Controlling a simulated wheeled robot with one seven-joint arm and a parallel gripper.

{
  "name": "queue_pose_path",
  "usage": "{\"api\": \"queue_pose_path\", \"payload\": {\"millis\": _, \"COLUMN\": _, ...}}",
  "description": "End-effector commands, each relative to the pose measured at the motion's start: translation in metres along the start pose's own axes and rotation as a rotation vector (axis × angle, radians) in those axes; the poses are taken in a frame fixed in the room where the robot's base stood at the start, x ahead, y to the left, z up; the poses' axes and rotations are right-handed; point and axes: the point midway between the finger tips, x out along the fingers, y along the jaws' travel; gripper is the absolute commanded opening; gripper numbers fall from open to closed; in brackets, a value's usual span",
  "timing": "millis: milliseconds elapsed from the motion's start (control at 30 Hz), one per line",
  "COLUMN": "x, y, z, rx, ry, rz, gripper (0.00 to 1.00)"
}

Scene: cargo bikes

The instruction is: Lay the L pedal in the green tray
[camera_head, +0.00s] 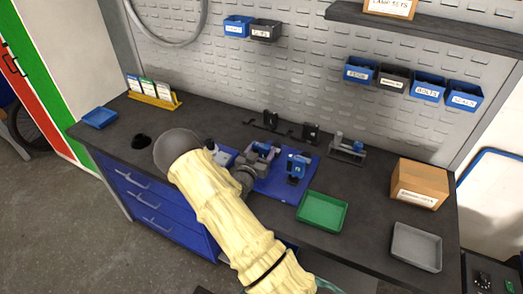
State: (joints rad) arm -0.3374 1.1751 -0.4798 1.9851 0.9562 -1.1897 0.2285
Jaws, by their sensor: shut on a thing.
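The green tray (322,211) lies on the dark bench top, at the right front corner of the blue mat, and looks empty. My gripper (264,157) is over the blue mat, left of and behind the green tray. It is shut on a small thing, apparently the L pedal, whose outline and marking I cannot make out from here. A blue piece with a pale mark (298,164) is on or above the mat, just right of my gripper. My arm hides part of the mat and of the bench front.
Black fixtures (310,132) stand behind the blue mat (270,189). A grey stand (346,149) is to their right. A cardboard box (420,183) and a grey tray (417,247) are at the right. A blue tray (99,118) and a card holder (154,95) are at the left.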

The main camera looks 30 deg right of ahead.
Motion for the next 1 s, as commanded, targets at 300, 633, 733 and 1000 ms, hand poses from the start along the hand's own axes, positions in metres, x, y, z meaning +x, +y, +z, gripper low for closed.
{"api": "queue_pose_path", "payload": {"millis": 300, "x": 0.0, "y": 0.0, "z": 0.003, "rx": 0.001, "ry": 0.002, "rz": 0.0, "gripper": 0.35}}
{"api": "queue_pose_path", "payload": {"millis": 633, "x": 0.0, "y": 0.0, "z": 0.012, "rx": 0.0, "ry": -0.002, "rz": 0.0, "gripper": 0.35}}
{"api": "queue_pose_path", "payload": {"millis": 733, "x": -0.001, "y": 0.0, "z": 0.016, "rx": -0.001, "ry": -0.006, "rz": 0.0, "gripper": 0.31}}
{"api": "queue_pose_path", "payload": {"millis": 1000, "x": -0.002, "y": 0.001, "z": 0.02, "rx": -0.005, "ry": -0.012, "rz": 0.0, "gripper": 0.77}}
